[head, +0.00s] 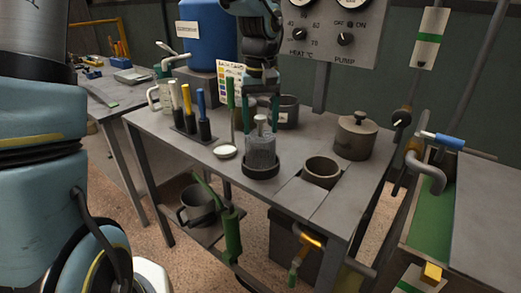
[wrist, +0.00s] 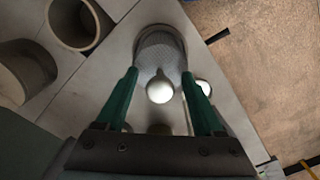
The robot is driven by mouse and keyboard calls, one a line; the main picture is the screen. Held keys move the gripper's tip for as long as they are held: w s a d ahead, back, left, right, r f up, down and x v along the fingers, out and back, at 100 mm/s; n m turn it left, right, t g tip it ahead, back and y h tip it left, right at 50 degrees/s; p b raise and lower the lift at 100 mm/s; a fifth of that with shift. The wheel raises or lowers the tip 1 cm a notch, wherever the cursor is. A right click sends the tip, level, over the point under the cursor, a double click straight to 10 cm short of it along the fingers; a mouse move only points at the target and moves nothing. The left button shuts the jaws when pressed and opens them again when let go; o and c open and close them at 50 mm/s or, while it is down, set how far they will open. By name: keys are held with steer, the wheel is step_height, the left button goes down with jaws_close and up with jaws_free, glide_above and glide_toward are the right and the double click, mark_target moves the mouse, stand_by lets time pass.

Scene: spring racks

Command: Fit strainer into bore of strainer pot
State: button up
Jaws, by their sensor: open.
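The strainer (head: 261,152) is a grey mesh cylinder with a pale knob on top, upright in a dark round holder on the bench. In the wrist view its mesh (wrist: 160,42) and round knob show. My gripper (head: 261,104) is open above the strainer, pointing down. Its green fingers (wrist: 159,76) are on either side of the knob, with gaps visible in the wrist view. An open round pot (head: 322,170), seemingly the strainer pot, is set in the bench to the right of the strainer. Its bore looks empty; an open pot (wrist: 78,22) also shows in the wrist view.
A lidded pot (head: 355,138) stands behind the open pot. Another grey pot (head: 287,112) is behind the strainer. A white dish (head: 225,152) with an upright green rod and a rack of coloured-handled tools (head: 190,128) are to the left. Bare bench separates strainer and open pot.

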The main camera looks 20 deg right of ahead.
steer(key=shift+f, duration=0.15)
jaws_close()
stand_by(0.4)
stand_by(1.0)
